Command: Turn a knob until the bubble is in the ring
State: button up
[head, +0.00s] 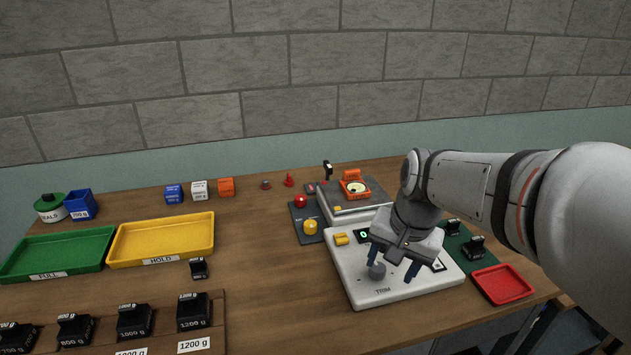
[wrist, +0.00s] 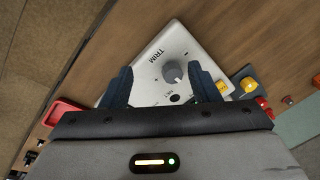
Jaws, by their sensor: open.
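A grey round knob (head: 376,270) stands on a white panel (head: 425,284) marked TRIM. It also shows in the wrist view (wrist: 172,72). My gripper (head: 393,267) is open and points down over the panel. In the wrist view its two dark blue fingers (wrist: 161,69) stand apart, with the knob between them but nearer the right finger. I cannot tell whether either finger touches it. A round pale dial (head: 357,188) in an orange frame sits on the grey scale behind; it may be the level. Any bubble or ring in it is too small to make out.
A red tray (head: 502,284) lies to the right. Yellow (head: 160,241) and green (head: 55,254) trays and several black weights stand left. Bare wood lies left of the panel.

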jog(key=w+a+m+g+y+p, duration=0.1)
jog(key=w+a+m, duration=0.25)
jog(key=w, duration=0.45)
jog(key=w+a+m+y+p, duration=0.1)
jog(key=w+a+m, duration=0.25)
jog(key=w, duration=0.45)
jog(key=m+y+p, duration=0.1)
jog(key=m+p, duration=0.1)
jog(key=m, duration=0.4)
send_near(311, 223)
notch_tip(311, 223, down, 2)
jog(key=shift+g, duration=0.4)
jog(key=x, duration=0.7)
jog(key=shift+w+a, duration=0.3)
jog(key=shift+a, duration=0.05)
jog(key=shift+c, duration=0.4)
jog(key=c, duration=0.9)
